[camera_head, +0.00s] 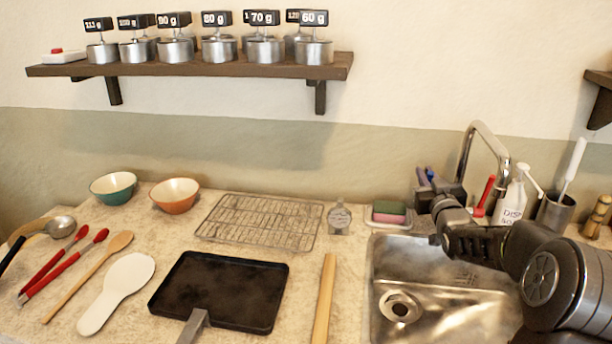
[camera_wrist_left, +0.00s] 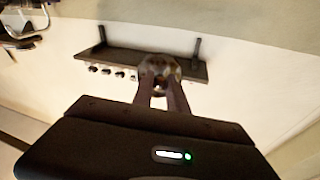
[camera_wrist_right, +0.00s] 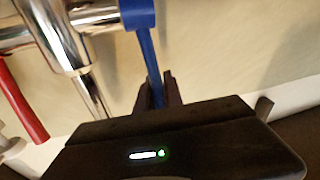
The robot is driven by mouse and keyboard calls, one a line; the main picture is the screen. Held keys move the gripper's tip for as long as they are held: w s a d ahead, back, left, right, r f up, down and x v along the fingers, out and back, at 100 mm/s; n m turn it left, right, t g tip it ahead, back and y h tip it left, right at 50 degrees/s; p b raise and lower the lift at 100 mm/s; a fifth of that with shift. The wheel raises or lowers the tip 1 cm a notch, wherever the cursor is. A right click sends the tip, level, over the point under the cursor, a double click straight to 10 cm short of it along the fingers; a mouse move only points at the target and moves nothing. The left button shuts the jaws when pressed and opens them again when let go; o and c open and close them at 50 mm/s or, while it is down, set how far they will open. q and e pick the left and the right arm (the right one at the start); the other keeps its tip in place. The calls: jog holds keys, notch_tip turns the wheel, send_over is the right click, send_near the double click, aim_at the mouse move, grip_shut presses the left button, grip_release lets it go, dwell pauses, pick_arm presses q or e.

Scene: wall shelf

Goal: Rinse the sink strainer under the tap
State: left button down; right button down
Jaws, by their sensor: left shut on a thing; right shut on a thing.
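The tap (camera_head: 486,140) arches over the sink (camera_head: 450,308) at the right of the head view. My right gripper (camera_head: 440,192) is at the tap's left side. In the right wrist view my right gripper (camera_wrist_right: 159,88) is shut on the blue tap handle (camera_wrist_right: 147,45). The red tap handle (camera_wrist_right: 20,105) is apart from it. My left gripper (camera_wrist_left: 161,92) is outside the head view. In the left wrist view it is shut on a blurred round metal thing, seemingly the sink strainer (camera_wrist_left: 160,68). Whether water runs cannot be told.
The open drain (camera_head: 400,306) is in the sink floor. A soap bottle (camera_head: 512,200) and a brush holder (camera_head: 555,212) stand right of the tap. A sponge dish (camera_head: 389,222) is at the sink's back left edge. A rack (camera_head: 262,222) and black pan (camera_head: 220,290) cover the counter.

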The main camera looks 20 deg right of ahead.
jog(key=b, duration=0.2)
jog(key=t+b, duration=0.1)
jog(key=b, duration=0.1)
jog(key=shift+s+a+f, duration=0.2)
jog(key=shift+s+f, duration=0.1)
jog(key=shift+s, duration=0.05)
jog(key=shift+s+a+r+b, duration=0.1)
jog(key=shift+r+b, duration=0.05)
jog(key=shift+b, duration=0.4)
pick_arm(q)
notch_tip(320, 180, down, 7)
jog(key=shift+s+r, duration=0.15)
jog(key=shift+r, duration=0.05)
pick_arm(e)
jog(key=shift+r, duration=0.25)
pick_arm(q)
jog(key=shift+a, duration=0.1)
pick_arm(e)
jog(key=c, duration=1.5)
grip_release()
jog(key=shift+s, duration=0.1)
pick_arm(q)
jog(key=shift+f+b, duration=0.6)
jog(key=shift+f, duration=0.15)
pick_arm(e)
jog(key=v, duration=1.2)
jog(key=shift+f, duration=0.35)
